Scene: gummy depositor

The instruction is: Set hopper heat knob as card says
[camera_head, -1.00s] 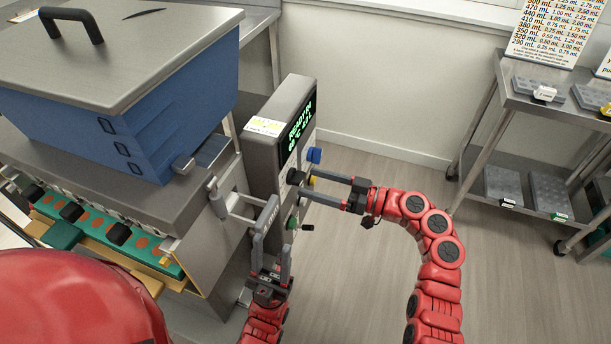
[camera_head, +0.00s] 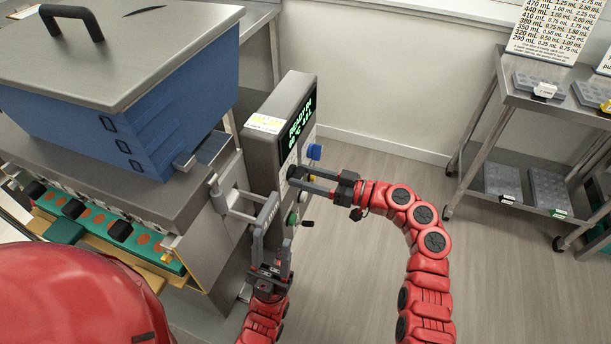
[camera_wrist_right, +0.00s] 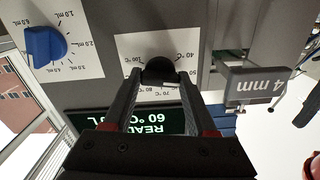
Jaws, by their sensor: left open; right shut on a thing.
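The black heat knob (camera_wrist_right: 160,70) sits on a white dial in the right wrist view, with temperature marks from 40 °C to 100 °C. My right gripper (camera_wrist_right: 159,80) is shut on it, one finger on each side. A small white mark on the knob's rim lies near the 70 °C side; the 60 mark is hidden. In the head view my right gripper (camera_head: 298,178) reaches the panel from the right. The display (camera_head: 297,127) shows green text, with 60 °C legible in the wrist view (camera_wrist_right: 158,119). A yellow and white card (camera_head: 266,123) is on the panel's top, too small to read. My left gripper (camera_head: 273,232) is open below the panel.
A blue mL knob (camera_head: 314,152) sits above my right fingers; it also shows in the wrist view (camera_wrist_right: 45,47). A green knob (camera_head: 292,218) is below. A cart (camera_head: 560,120) is at right; the floor between is free.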

